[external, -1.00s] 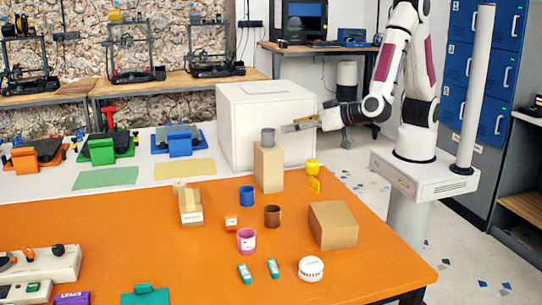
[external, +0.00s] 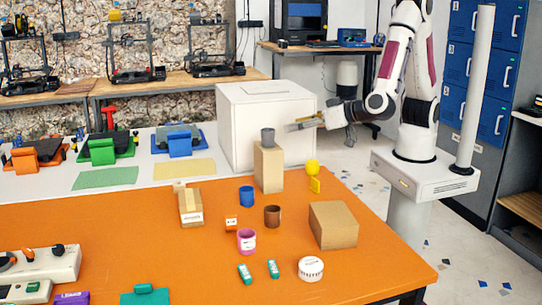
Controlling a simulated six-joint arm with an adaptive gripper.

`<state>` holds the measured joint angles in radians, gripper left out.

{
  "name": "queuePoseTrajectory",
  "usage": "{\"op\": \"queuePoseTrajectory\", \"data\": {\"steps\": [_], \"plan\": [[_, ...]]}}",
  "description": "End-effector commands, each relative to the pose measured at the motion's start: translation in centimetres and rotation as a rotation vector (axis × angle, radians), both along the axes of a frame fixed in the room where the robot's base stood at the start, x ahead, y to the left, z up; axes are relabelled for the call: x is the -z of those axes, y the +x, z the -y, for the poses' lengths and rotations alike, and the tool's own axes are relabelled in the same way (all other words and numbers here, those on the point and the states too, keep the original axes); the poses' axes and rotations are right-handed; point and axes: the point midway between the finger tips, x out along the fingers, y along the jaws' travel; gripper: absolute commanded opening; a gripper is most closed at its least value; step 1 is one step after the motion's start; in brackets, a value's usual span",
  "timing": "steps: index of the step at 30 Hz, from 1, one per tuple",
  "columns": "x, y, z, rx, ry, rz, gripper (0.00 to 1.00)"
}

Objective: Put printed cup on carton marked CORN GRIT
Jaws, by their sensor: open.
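A grey cup (external: 268,136) stands upright on top of a tall, narrow brown carton (external: 268,167) at the back of the orange table. My gripper (external: 290,127) is open and points left, level with the cup and just right of it, apparently apart from it. A shorter brown carton (external: 190,208) with a pale tape strip and a white label stands to the left; its lettering is too small to read. Other cups are a blue one (external: 246,196), a brown one (external: 272,216) and a pink one with a white label (external: 246,241). I cannot tell which is the printed cup.
A large white box (external: 240,130) stands right behind the tall carton. A wide brown box (external: 333,225), a white round tub (external: 311,269), a yellow item (external: 313,169) and a small orange box (external: 231,223) stand nearby. The left middle of the table is clear.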

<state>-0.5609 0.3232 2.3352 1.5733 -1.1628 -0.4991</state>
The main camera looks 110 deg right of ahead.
Motion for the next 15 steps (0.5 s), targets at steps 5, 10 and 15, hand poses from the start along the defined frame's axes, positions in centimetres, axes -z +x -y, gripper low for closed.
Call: {"op": "queuePoseTrajectory", "data": {"steps": [5,10,15], "plan": [[-0.8,1.4,-0.9,-0.075,0.079,0.025,0.48],[-2.5,3.2,-2.7,-0.202,0.194,0.057,0.48],[-4.6,4.1,-4.9,-0.351,0.3,0.073,0.48]]}}
